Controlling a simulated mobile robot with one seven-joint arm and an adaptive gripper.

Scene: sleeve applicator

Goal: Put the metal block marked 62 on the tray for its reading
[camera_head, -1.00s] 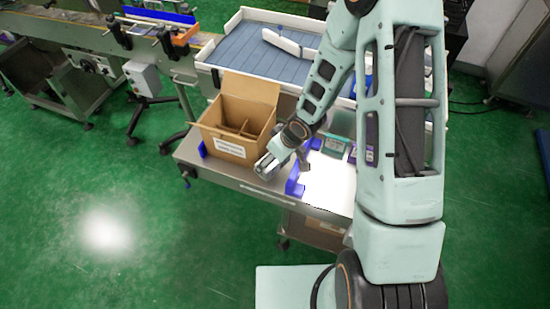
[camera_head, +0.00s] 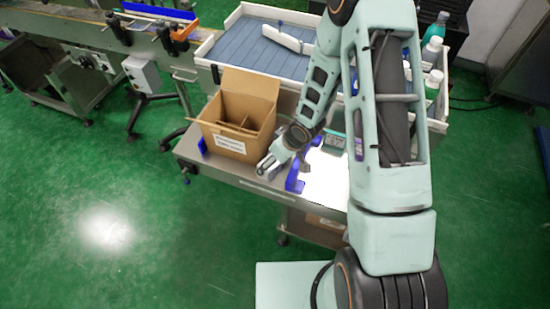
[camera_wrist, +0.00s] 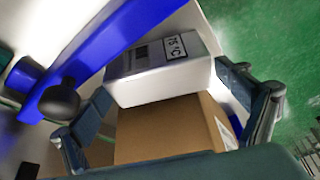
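A light grey block (camera_wrist: 160,75) with a printed label shows in the wrist view, between my fingertips. The label seems to read 75 °C; I can make out no 62. My gripper (camera_wrist: 163,80) is spread around the block, its fingertips close to the sides; firm contact is not clear. In the head view my gripper (camera_head: 266,167) is low over the bench, between the cardboard box and a blue bracket, and the block is hard to make out. A bright white plate (camera_head: 325,178) lies right of the bracket; I cannot tell if it is the tray.
An open cardboard box (camera_head: 233,146) with dividers stands left of my gripper. The blue bracket (camera_head: 294,180) is close on the right; a blue bar (camera_wrist: 110,50) crosses the wrist view. Behind are a large blue-grey tray (camera_head: 262,52) and several bottles (camera_head: 433,85).

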